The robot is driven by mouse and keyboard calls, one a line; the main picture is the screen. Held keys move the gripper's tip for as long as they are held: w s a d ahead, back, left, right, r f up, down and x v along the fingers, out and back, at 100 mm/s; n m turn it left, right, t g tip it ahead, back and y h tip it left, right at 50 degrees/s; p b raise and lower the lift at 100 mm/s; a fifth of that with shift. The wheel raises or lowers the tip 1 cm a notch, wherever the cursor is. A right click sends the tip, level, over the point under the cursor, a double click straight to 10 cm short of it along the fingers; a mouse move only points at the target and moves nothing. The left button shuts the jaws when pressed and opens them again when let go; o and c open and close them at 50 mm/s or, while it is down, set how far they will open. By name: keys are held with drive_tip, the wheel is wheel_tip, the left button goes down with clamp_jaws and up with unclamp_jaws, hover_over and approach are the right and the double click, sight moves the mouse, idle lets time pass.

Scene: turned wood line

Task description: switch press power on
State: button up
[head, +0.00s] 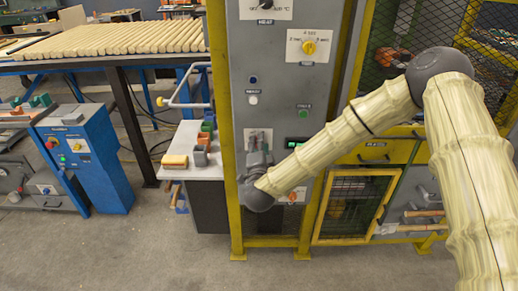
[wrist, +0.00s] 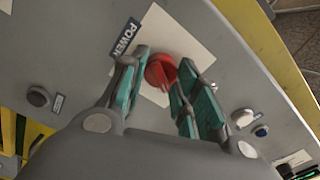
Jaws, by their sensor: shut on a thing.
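The press power switch is a red rotary knob (wrist: 159,72) on a cream plate, beside a dark label reading POWER (wrist: 126,38) in the wrist view. My gripper (wrist: 163,76) has its teal-padded fingers on either side of the knob and is shut on it. The fingers hide part of the knob, and I cannot read its setting. In the head view the grey control panel (head: 272,95) stands in a yellow frame. My arm's end is against the panel's lower part there and hides the knob.
The panel also carries a yellow knob (head: 309,47), a green button (head: 303,113) and a white button (head: 253,100). A mesh door (head: 355,205) is at the lower right.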

idle(0.4)
drive_tip(key=o, duration=1)
drive_tip(key=shift+s, duration=0.1)
drive_tip(key=s, duration=1.1)
drive_tip(key=shift+s, duration=0.4)
drive_tip(key=shift+f, duration=0.1)
drive_tip(key=s+d+f+n+g+y, duration=0.1)
drive_tip(key=s+d+f+n+g, duration=0.15)
drive_tip(key=s+f, duration=0.45)
drive_tip(key=s+d+f+n+g+y, duration=0.1)
drive_tip(key=s+d+f+n+g, duration=0.2)
drive_tip(key=f, duration=0.7)
drive_tip(key=s+d+f+n+g+y, duration=0.1)
drive_tip(key=s+f+n+g, duration=0.25)
drive_tip(key=s+f, duration=0.4)
drive_tip(key=s+d+f+n+g+h, duration=0.1)
drive_tip(key=s+d+f+g, duration=0.2)
drive_tip(key=s+d, duration=0.2)
drive_tip(key=s+d+f+n+g+h, duration=0.1)
drive_tip(key=s+d+f+n+g, duration=0.1)
drive_tip(key=s, duration=0.7)
drive_tip(key=s+d+f+n+g+h, duration=0.1)
drive_tip(key=s+d+f+g, duration=0.3)
drive_tip(key=s+d, duration=0.4)
drive_tip(key=shift+d+f, duration=0.55)
drive_tip(key=shift+f, duration=0.1)
